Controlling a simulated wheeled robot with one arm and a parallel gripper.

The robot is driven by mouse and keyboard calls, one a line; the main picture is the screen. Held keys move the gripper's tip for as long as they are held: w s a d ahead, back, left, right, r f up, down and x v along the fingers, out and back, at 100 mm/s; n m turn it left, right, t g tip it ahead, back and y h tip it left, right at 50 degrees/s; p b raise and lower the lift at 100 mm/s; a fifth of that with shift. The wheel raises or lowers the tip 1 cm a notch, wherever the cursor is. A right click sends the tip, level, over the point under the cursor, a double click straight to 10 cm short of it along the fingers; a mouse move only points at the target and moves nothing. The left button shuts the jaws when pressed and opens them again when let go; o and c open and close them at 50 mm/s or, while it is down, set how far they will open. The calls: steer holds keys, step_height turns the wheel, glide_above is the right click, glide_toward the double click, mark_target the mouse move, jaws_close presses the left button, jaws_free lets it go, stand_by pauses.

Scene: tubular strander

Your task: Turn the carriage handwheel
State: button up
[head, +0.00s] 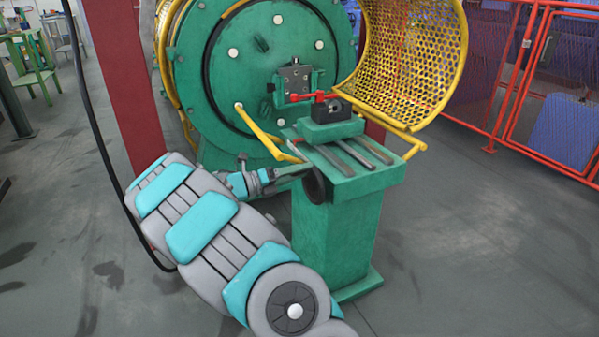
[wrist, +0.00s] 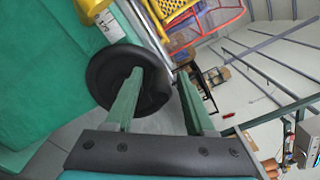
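In the wrist view the handwheel (wrist: 106,76) is a black wheel left of centre. My gripper (wrist: 160,76) is open there, its two green-grey fingers apart. The left finger overlaps the wheel's face, and the right finger lies just outside its rim, so part of the rim shows between them. I cannot tell whether either finger touches the wheel.
A yellow mesh guard (head: 415,60) stands open behind, beside the big green drum (head: 225,60). A red fence (head: 510,90) is at right. The floor right of the pedestal is clear.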

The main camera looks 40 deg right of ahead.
jaws_close()
steer(key=shift+s, duration=0.1)
stand_by(0.5)
